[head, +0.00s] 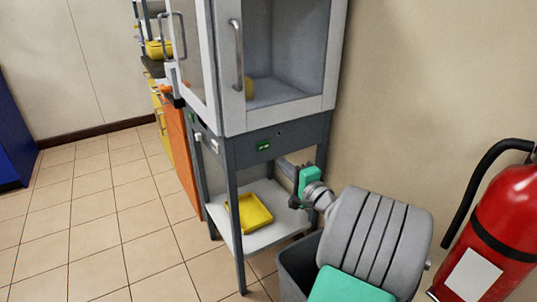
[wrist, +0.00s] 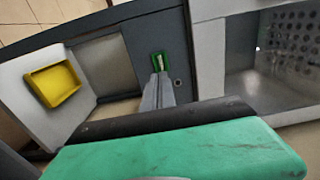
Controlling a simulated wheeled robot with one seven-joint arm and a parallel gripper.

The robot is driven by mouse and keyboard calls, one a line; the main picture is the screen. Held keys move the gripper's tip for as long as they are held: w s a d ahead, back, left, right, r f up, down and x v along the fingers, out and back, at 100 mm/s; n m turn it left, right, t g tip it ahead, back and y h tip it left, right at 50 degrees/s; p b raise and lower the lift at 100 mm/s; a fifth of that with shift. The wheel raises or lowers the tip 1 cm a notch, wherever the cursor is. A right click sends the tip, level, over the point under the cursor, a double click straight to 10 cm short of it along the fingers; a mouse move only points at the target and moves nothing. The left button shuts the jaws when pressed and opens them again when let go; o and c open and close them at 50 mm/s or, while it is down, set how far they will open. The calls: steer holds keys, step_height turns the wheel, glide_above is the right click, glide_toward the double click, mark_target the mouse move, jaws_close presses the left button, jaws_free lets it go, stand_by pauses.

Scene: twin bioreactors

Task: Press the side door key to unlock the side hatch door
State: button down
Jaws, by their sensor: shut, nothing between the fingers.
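A green key (head: 263,146) with a pale mark sits on the dark panel below the cabinet's hatch door (head: 285,50). In the wrist view the key (wrist: 158,61) lies just beyond my fingertips. My gripper (wrist: 160,77) is shut and empty, its fingers together and pointing at the key. A gap seems to remain, but I cannot tell its size. In the head view my gripper (head: 294,202) is below and right of the key. A second green key (head: 192,118) shows on the cabinet's left face. The hatch door has a grey bar handle (head: 237,55) and looks closed.
A small round lock (wrist: 178,83) is beside the key. A yellow tray (head: 250,213) lies on the cabinet's lower shelf (head: 280,232). A grey bin (head: 297,272) stands below my arm. A red fire extinguisher (head: 500,215) is at the right. The tiled floor at left is clear.

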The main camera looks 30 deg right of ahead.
mark_target(263, 147)
steer(key=w, duration=0.4)
steer(key=w+b, duration=0.1)
steer(key=w, duration=0.3)
steer(key=shift+w+d+f, duration=0.1)
steer(key=shift+w+d, duration=0.1)
steer(key=shift+w, duration=0.3)
